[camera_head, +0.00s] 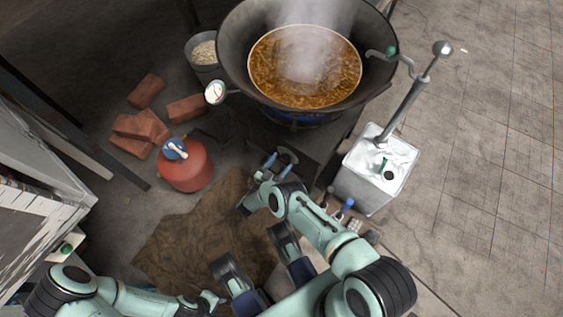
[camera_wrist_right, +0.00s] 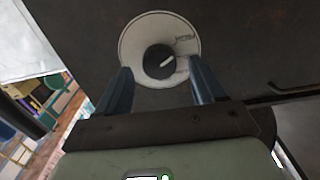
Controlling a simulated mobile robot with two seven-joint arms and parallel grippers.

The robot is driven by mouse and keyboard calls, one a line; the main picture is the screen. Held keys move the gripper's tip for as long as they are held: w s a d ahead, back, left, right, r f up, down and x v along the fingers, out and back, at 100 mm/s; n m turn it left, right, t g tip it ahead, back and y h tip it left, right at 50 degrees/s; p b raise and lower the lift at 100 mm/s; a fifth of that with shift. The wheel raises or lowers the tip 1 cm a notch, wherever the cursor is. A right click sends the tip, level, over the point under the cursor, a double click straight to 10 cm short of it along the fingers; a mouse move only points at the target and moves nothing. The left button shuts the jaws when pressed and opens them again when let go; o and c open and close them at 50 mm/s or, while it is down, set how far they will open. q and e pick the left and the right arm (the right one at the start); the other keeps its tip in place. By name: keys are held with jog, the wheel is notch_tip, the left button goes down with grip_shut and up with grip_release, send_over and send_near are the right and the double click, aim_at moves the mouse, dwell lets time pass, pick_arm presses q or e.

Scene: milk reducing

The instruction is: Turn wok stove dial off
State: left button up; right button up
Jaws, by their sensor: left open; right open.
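The stove dial (camera_wrist_right: 160,61) is a dark round knob with a white pointer mark on a pale round plate, seen in the right wrist view. The pointer slants toward the upper right. My right gripper (camera_wrist_right: 158,80) is open, with one blue finger on each side of the knob's lower part; I cannot tell if they touch it. In the head view the right gripper (camera_head: 275,164) is at the front of the stove, below the wok (camera_head: 240,40), and the dial is not visible there. My left gripper (camera_head: 209,300) is low at the bottom left, away from the stove, its fingers hardly distinguishable.
The wok holds steaming brown liquid, with a round thermometer (camera_head: 215,92) at its rim. A red gas cylinder (camera_head: 185,166) and bricks (camera_head: 145,91) stand left. The tiled floor at right is mostly clear.

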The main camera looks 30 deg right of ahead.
jog(key=shift+w+d, duration=0.2)
jog(key=shift+d, duration=0.3)
jog(key=c, duration=1.1)
jog(key=shift+o, duration=0.2)
